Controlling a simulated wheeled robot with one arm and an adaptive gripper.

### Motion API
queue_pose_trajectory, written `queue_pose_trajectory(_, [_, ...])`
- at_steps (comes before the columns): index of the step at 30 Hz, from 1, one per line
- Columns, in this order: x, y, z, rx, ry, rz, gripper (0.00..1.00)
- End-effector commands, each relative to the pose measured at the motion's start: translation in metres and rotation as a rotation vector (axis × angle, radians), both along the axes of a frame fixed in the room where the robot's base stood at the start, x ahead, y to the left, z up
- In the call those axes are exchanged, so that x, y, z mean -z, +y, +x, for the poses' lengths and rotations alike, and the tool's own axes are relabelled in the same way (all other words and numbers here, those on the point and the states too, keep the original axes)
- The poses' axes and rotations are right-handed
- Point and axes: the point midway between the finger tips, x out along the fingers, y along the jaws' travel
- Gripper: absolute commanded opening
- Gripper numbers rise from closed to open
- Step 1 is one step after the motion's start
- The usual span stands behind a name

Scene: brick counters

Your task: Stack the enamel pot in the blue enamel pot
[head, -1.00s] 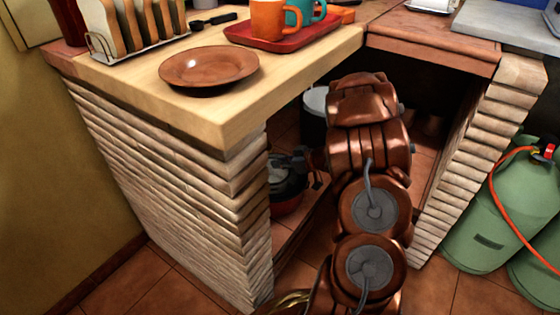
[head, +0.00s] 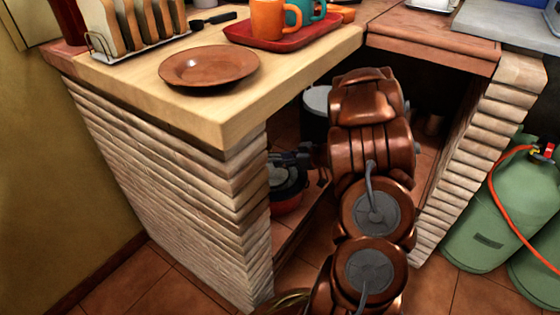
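My arm reaches under the counter, and my gripper (head: 284,160) is partly hidden by the counter's brick side and in shadow. Its fingers are too small and dark to show whether they are open or shut. Just below it is a red pot or bowl (head: 290,206) with dark and grey round cookware (head: 284,178) in or on it. Behind my arm stands a larger dark pot with a pale grey top (head: 315,104), partly hidden. I cannot tell which of these is the enamel pot, and no clearly blue pot shows under the counter.
The wooden counter (head: 228,112) and its striped brick side (head: 180,190) stand close on the left. Another brick pillar (head: 480,150) is on the right. A brown plate (head: 208,68) and a red tray with mugs (head: 258,42) are on top. Green gas cylinders (head: 498,212) stand at right.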

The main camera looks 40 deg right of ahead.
Motion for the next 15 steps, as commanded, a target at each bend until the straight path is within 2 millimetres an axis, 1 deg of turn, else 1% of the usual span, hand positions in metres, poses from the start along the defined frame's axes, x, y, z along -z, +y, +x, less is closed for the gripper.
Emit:
queue_pose_trajectory(1, [-0.011,-0.005,-0.009,0.003,0.002,-0.001,0.39])
queue_pose_trajectory(3, [-0.017,-0.009,-0.019,0.003,0.0,0.001,0.39])
queue_pose_trajectory(9, [-0.033,-0.022,-0.047,0.004,0.002,-0.002,0.39])
queue_pose_trajectory(15, [-0.046,-0.032,-0.069,0.003,-0.002,-0.001,0.39])
